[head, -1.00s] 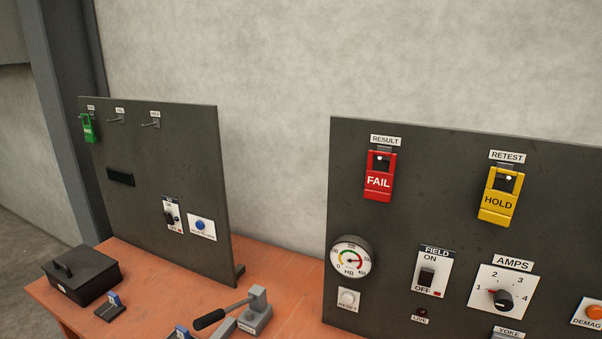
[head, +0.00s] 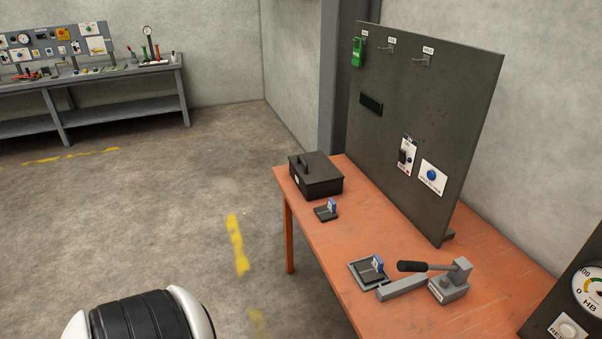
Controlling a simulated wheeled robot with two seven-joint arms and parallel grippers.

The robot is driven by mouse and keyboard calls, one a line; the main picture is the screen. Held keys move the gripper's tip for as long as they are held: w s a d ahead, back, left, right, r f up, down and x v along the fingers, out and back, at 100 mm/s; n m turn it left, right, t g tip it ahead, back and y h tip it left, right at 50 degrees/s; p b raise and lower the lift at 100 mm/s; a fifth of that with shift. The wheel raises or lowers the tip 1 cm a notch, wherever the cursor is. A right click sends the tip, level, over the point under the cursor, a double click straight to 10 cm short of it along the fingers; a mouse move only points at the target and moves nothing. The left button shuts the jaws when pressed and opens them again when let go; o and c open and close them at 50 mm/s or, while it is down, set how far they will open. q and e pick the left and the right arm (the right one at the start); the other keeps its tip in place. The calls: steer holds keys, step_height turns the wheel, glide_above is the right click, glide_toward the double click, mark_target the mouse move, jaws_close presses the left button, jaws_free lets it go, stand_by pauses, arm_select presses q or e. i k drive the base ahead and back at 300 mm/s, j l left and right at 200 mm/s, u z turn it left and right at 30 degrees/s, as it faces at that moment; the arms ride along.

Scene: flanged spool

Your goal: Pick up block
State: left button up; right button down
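Two dark flat blocks with blue tags are on the orange table (head: 480,265). One block (head: 323,214) lies directly on the tabletop, just in front of a black lidded box. The other block (head: 368,273) sits in a shallow grey tray at the near edge of the table. I cannot tell which block the task means. Neither of my grippers is in the head view.
The black box (head: 318,180) with a handle stands at the table's far left corner. A grey lever device (head: 448,288) with a black grip is beside the tray. A dark upright panel (head: 425,110) closes the back. Open floor (head: 150,210) lies left; another bench (head: 90,85) is far off.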

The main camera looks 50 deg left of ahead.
mark_target(370, 270)
steer(key=u, duration=1.05)
